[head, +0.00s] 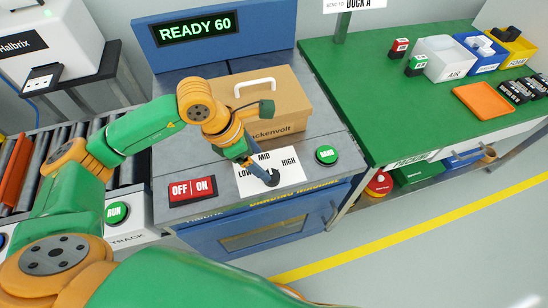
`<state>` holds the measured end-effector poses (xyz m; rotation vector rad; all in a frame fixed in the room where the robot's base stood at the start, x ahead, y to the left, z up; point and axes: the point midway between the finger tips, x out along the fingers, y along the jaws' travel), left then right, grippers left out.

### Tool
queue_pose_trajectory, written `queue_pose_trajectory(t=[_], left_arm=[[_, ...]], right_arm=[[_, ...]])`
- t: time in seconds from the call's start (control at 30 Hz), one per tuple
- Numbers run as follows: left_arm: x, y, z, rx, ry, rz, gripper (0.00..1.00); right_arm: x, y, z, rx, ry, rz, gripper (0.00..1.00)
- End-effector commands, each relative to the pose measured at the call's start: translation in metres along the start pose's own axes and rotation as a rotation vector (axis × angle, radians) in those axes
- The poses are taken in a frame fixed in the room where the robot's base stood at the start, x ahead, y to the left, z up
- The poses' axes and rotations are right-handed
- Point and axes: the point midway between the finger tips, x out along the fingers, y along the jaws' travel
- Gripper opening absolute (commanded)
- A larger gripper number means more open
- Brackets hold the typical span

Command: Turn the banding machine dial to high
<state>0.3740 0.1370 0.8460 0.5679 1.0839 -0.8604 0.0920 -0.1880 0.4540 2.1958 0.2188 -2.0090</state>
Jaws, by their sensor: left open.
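The blue banding machine (320,210) has a white dial plate (290,180) marked LOW, MID and HIGH on its grey top. A display (195,29) reads READY 60. My right gripper is not in view.
A cardboard box (285,105) with a white handle stands behind the plate. A red OFF/ON switch (192,190) sits left, a green BAND button (326,154) right. A green table (390,110) with bins and an orange tray (482,101) stands right. A roller conveyor (55,150) is left.

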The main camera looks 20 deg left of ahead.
Motion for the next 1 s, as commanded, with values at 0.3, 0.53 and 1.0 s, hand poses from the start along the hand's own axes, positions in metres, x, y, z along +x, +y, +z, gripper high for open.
queue_pose_trajectory(t=[0.3,0.53,1.0], left_arm=[[0.057,-0.001,-0.001,-0.002,0.006,-0.002,0.81],[0.068,-0.001,-0.001,0.001,0.004,0.0,0.81],[0.067,-0.001,0.0,0.001,0.002,-0.002,0.0]], right_arm=[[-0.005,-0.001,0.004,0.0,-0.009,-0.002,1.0],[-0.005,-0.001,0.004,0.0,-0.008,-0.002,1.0],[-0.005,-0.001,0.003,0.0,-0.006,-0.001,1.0]])
